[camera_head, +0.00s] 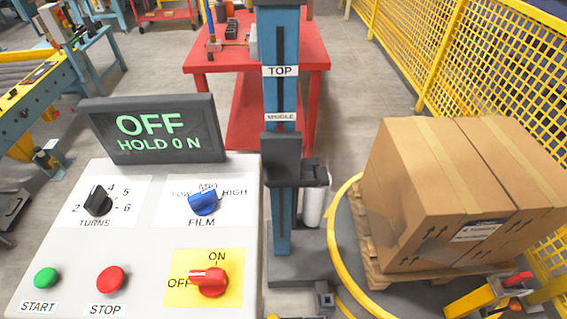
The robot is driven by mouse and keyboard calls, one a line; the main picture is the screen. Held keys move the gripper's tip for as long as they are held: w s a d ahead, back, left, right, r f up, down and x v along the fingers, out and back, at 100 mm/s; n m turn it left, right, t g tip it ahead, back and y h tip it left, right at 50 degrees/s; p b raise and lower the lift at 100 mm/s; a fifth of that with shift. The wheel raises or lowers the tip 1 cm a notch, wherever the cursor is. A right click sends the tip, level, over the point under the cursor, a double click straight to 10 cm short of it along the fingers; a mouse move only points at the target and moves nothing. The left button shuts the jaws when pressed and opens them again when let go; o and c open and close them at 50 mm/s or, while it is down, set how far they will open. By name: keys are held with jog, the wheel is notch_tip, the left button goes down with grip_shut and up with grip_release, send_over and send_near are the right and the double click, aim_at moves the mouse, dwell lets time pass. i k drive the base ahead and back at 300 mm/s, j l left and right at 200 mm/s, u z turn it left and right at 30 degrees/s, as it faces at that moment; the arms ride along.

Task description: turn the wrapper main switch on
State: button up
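The wrapper control panel (140,245) fills the lower left of the head view. Its main switch (209,282) is a red rotary knob on a yellow plate marked OFF at the left and ON at the top. The knob's pale pointer line lies toward the left, at OFF. The display (155,130) above the panel reads OFF and HOLD 0 N in green. My gripper is not in this view.
The panel also bears a black TURNS knob (98,201), a blue FILM knob (204,202), a green START button (46,278) and a red STOP button (111,279). A blue mast (282,90) stands behind it. Boxes (440,190) sit on a pallet at right, beside yellow fencing (450,50).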

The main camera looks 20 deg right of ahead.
aim_at(211, 282)
jog(key=u, duration=0.7)
